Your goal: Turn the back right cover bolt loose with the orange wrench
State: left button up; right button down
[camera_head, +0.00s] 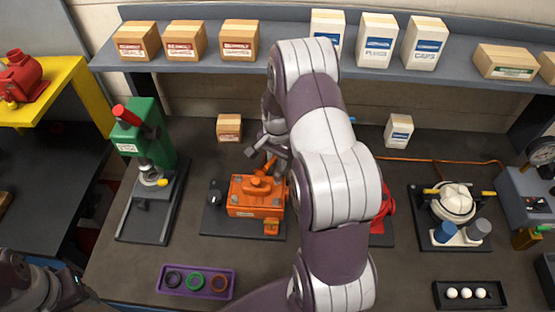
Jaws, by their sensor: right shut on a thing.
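An orange motor (250,200) sits on a dark base plate (213,222) left of the middle of the bench. My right gripper (272,151) is above the back right part of the motor, shut on the orange wrench (268,164), a small part of which shows just over the motor's cover. Whether the wrench sits on a bolt cannot be told. The back right cover bolt is hidden by the wrench and my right arm. My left gripper (68,288) is at the lower left edge, away from the motor; its jaws are not clear.
A green press (142,135) stands left of the motor. A purple tray (195,281) with three rings lies in front. A red part (385,205) is partly behind my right arm. A small box (229,127) stands behind the motor, under a shelf (285,54) of boxes.

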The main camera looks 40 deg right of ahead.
jog(key=shift+f+b, duration=0.65)
jog(key=shift+f, duration=0.4)
